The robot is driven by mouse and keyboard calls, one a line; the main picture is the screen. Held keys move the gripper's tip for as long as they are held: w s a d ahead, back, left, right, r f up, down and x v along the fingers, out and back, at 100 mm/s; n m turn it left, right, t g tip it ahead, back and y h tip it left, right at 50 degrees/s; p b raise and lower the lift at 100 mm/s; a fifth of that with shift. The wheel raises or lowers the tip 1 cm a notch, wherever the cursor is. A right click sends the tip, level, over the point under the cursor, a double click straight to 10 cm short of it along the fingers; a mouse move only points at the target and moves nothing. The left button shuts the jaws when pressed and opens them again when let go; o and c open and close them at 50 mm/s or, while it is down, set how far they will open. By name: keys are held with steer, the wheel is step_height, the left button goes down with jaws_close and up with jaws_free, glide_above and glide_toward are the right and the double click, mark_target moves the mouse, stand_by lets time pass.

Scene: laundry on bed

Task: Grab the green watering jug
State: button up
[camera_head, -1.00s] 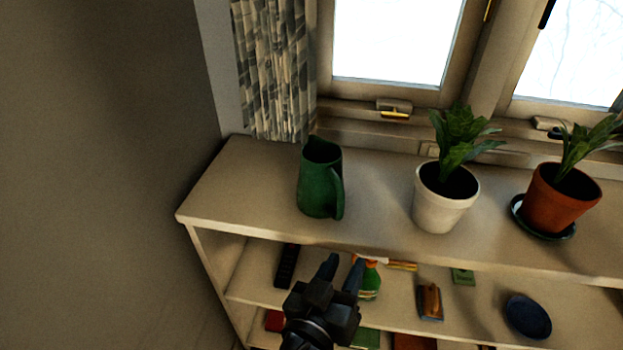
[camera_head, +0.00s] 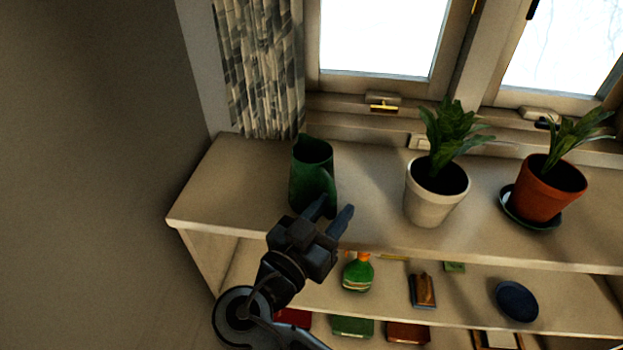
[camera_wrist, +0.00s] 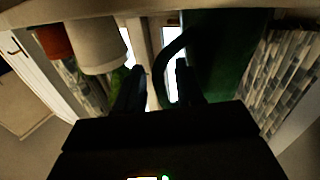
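The green watering jug (camera_head: 309,172) stands upright on the top of the shelf unit near its left end, its handle toward the right. My gripper (camera_head: 331,212) is open in front of the jug's lower right part and covers some of its base in the head view. In the wrist view, which appears upside down, the jug (camera_wrist: 222,55) fills the upper right. Its curved handle (camera_wrist: 168,62) shows between the two fingers of my gripper (camera_wrist: 155,80). I cannot tell whether a finger touches the handle.
A white pot (camera_head: 432,202) with a plant stands right of the jug, and a terracotta pot (camera_head: 546,192) on a saucer stands farther right. Shelves below hold a green bottle (camera_head: 357,273) and a blue bowl (camera_head: 517,301). A curtain (camera_head: 262,75) hangs behind; a wall is at left.

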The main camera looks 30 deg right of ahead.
steer(key=shift+w+d, duration=0.1)
steer(key=shift+d, duration=0.15)
steer(key=shift+c, duration=0.4)
jaws_close()
stand_by(0.9)
